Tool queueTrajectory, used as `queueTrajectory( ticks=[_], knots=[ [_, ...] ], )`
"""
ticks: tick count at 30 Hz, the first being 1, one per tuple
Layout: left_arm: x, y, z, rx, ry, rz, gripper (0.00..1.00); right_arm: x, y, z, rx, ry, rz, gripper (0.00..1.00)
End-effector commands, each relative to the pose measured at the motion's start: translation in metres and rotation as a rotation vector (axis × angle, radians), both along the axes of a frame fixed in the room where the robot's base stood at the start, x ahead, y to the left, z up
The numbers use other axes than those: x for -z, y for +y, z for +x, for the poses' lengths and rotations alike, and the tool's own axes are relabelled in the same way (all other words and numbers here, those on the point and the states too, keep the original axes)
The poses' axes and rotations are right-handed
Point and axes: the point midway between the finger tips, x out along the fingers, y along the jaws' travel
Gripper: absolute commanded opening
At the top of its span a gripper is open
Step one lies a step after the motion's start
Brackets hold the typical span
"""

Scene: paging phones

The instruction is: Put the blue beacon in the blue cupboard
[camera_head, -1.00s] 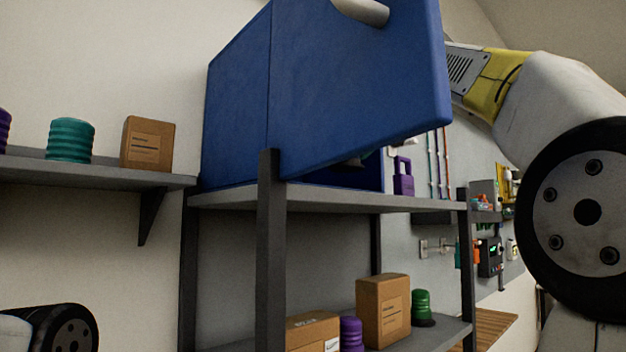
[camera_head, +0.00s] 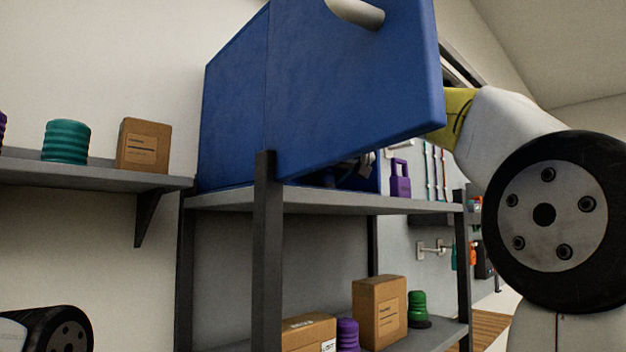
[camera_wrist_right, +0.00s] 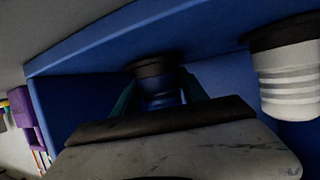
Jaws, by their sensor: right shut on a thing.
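The blue cupboard (camera_head: 235,130) stands on the upper board of a rack, its blue door (camera_head: 350,85) open towards me and hiding most of the inside. My right arm reaches behind the door. Part of my right gripper (camera_head: 362,168) shows below the door's lower edge. In the right wrist view my right gripper (camera_wrist_right: 160,98) is shut on the blue beacon (camera_wrist_right: 162,92), which has a dark end. Blue cupboard walls (camera_wrist_right: 225,75) surround it. Whether the beacon touches the cupboard floor, I cannot tell. My left gripper is out of view.
A white ribbed beacon (camera_wrist_right: 288,80) is close on the right in the wrist view. A purple padlock-shaped object (camera_head: 400,180) stands beside the cupboard. The lower board holds cartons (camera_head: 380,310), a purple beacon (camera_head: 347,335) and a green beacon (camera_head: 417,308). A teal beacon (camera_head: 66,142) is on the left shelf.

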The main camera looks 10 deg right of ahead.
Motion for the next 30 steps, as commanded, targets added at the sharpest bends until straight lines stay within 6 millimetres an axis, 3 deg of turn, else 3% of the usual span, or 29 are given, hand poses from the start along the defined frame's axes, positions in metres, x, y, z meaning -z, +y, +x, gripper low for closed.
queueTrajectory(
  ticks=[6,7,9,21,30],
  knots=[
    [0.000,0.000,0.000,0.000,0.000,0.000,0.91,0.001,0.000,0.000,0.000,-0.003,0.001,0.00],
    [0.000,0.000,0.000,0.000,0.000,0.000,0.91,0.002,0.000,0.000,0.000,-0.001,0.000,0.57],
    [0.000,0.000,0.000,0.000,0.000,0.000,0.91,0.002,0.000,0.000,0.000,0.000,0.000,0.70],
    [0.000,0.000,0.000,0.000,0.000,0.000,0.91,-0.001,0.000,-0.001,0.000,0.000,0.000,0.73],
    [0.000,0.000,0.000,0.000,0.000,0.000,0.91,-0.023,-0.016,-0.049,0.001,-0.005,0.001,0.73]
  ],
)
